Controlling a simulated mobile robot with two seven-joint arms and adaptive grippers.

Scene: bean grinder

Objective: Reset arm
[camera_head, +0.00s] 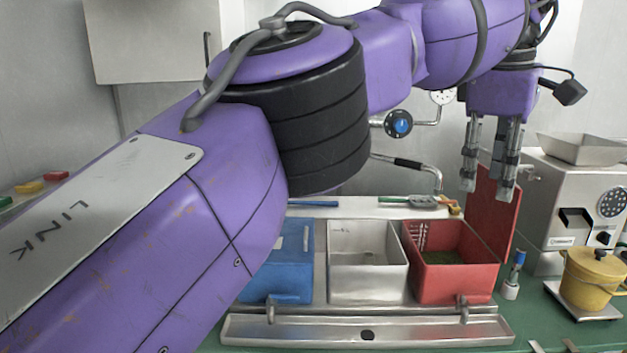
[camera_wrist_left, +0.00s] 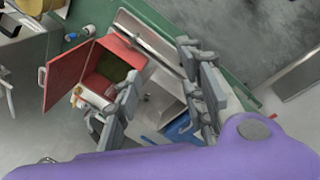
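My left arm crosses the head view from the lower left to the upper right, its purple links covering much of the left side. My left gripper (camera_head: 487,190) hangs down at the upper right, above and behind the red bin. Its two fingers are apart with nothing between them. In the left wrist view the gripper (camera_wrist_left: 160,75) also shows spread, empty fingers over the bins. My right gripper is in neither view.
A red bin (camera_head: 455,281) with a raised red lid (camera_head: 497,212), a steel bin (camera_head: 367,286) and a partly hidden blue bin (camera_head: 290,268) stand behind a steel trough (camera_head: 300,331). At right are a grinder (camera_head: 562,190) and a yellow pot (camera_head: 592,279) on a scale.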

